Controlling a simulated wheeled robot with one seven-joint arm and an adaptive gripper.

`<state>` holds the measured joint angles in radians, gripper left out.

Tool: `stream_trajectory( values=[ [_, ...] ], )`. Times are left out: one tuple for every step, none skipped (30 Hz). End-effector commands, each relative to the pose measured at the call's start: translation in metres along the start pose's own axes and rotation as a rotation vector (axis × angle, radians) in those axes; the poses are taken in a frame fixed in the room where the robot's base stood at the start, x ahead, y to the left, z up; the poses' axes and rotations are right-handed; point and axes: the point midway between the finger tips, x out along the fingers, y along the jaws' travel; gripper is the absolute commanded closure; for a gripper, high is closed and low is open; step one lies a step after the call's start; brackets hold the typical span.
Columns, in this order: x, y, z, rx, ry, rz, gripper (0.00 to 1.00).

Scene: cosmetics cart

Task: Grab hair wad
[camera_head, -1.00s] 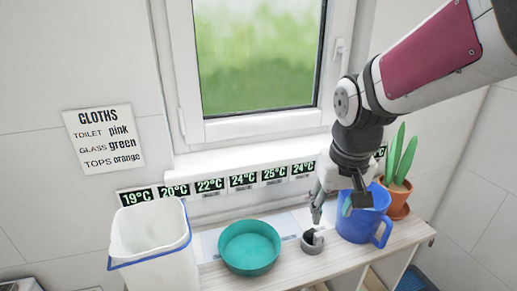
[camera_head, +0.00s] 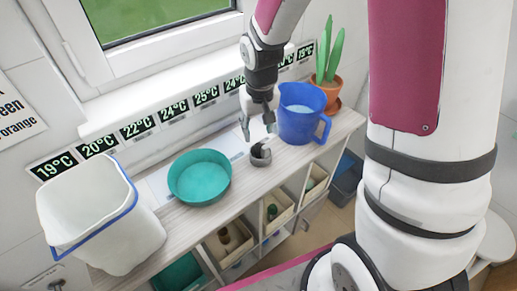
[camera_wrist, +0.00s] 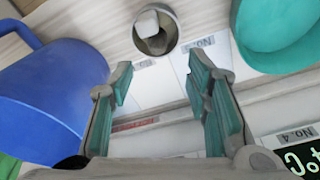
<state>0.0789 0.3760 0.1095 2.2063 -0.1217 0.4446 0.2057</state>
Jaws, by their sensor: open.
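A small round grey cup (camera_head: 260,158) stands on the wooden shelf top between the teal bowl and the blue jug. In the wrist view this cup (camera_wrist: 137,39) is at the top centre, with a small pale grey piece (camera_wrist: 155,36) inside it. I cannot tell for sure whether this piece is the hair wad. My gripper (camera_head: 258,128) is just above the cup in the head view, fingers pointing down. In the wrist view my gripper (camera_wrist: 160,82) is open with nothing between its teal-padded fingers, and the cup lies beyond the fingertips.
The blue jug (camera_head: 298,127) stands close to the right of the cup, with a potted plant (camera_head: 328,88) behind it. The teal bowl (camera_head: 200,192) is to the left, then a white bin (camera_head: 140,245). Temperature labels (camera_head: 173,106) line the wall behind.

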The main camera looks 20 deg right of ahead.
Motion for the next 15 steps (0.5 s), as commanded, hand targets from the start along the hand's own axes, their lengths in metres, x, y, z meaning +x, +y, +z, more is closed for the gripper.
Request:
stream_trajectory(
  values=[
    [0.004,0.0,0.0,0.0,-0.001,0.0,0.56],
    [0.005,0.0,0.0,0.0,0.0,0.0,0.56],
    [0.006,0.0,0.001,0.0,0.0,0.0,0.56],
    [0.008,0.0,0.001,0.0,-0.001,0.0,0.56],
    [0.01,0.001,0.002,0.0,-0.002,0.0,0.56],
    [0.013,0.001,0.003,0.001,-0.003,0.0,0.56],
    [0.017,0.001,0.004,0.001,-0.003,0.0,0.56],
    [0.021,0.002,0.005,0.001,-0.005,0.0,0.56],
    [0.027,0.003,0.006,0.001,-0.005,0.0,0.56],
    [0.031,0.003,0.007,0.001,-0.005,0.0,0.56],
    [0.035,0.003,0.008,0.0,-0.005,0.0,0.56],
    [0.04,0.004,0.008,-0.001,-0.004,0.0,0.56],
    [0.044,0.003,0.008,-0.001,-0.003,0.0,0.56],
    [0.048,0.003,0.007,0.0,-0.003,0.0,0.56],
    [0.051,0.003,0.007,0.0,-0.002,0.0,0.56]
  ],
)
